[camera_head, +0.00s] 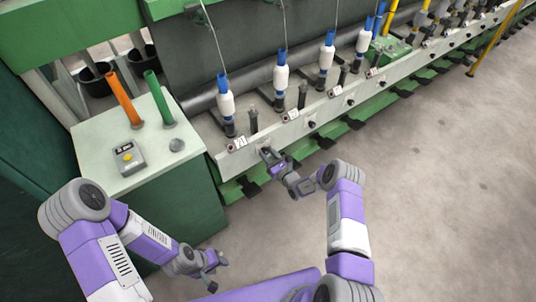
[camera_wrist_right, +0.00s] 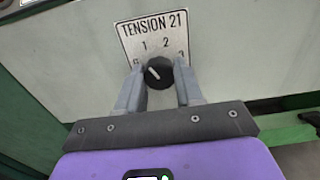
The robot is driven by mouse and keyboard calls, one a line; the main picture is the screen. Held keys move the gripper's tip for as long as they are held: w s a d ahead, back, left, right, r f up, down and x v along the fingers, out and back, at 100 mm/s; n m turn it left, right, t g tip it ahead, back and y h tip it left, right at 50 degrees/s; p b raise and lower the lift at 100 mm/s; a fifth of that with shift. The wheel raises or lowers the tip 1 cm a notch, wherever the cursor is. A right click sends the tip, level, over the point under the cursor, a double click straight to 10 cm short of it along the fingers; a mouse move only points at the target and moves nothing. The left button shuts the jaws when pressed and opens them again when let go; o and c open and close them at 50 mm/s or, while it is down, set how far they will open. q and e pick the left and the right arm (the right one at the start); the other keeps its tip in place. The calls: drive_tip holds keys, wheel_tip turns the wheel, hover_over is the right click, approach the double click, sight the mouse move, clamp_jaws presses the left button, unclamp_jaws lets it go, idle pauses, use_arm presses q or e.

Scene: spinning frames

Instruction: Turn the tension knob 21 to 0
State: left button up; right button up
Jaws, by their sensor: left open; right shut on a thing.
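The tension knob 21 (camera_wrist_right: 159,67) is a small round black dial with a white pointer line, below a plate (camera_wrist_right: 152,30) reading "TENSION 21". Marks 1 and 2 show above it; the marks at either side are partly hidden by the fingers. The pointer aims up and left, between the left-end mark and 1. My right gripper (camera_wrist_right: 158,82) is shut on the knob, one finger on each side. In the head view my right gripper (camera_head: 268,156) is at the machine's front rail, hiding the knob. My left gripper (camera_head: 211,274) is open and empty, low beside the green cabinet.
The spinning frame's rail (camera_head: 300,124) runs to the upper right with several white bobbins above it. A cabinet top (camera_head: 95,158) at left holds an orange tube (camera_head: 124,100), a green tube (camera_head: 159,100) and a grey device (camera_head: 128,158). Floor (camera_head: 440,190) at right is clear.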

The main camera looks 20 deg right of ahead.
drive_tip(key=shift+n, duration=0.4)
drive_tip(key=n, duration=0.4)
drive_tip(key=shift+p, duration=0.4)
drive_tip(key=n+p, duration=0.1)
drive_tip(key=n, duration=0.3)
drive_tip(key=shift+n, duration=0.7)
drive_tip(key=o, duration=1)
drive_tip(key=shift+d+p, duration=0.1)
drive_tip(key=shift+p, duration=0.2)
drive_tip(key=p+v, duration=0.2)
drive_tip(key=v, duration=0.5)
drive_tip(key=shift+s+r+p, duration=0.1)
drive_tip(key=shift+s+p, duration=0.15)
drive_tip(key=shift+p, duration=0.05)
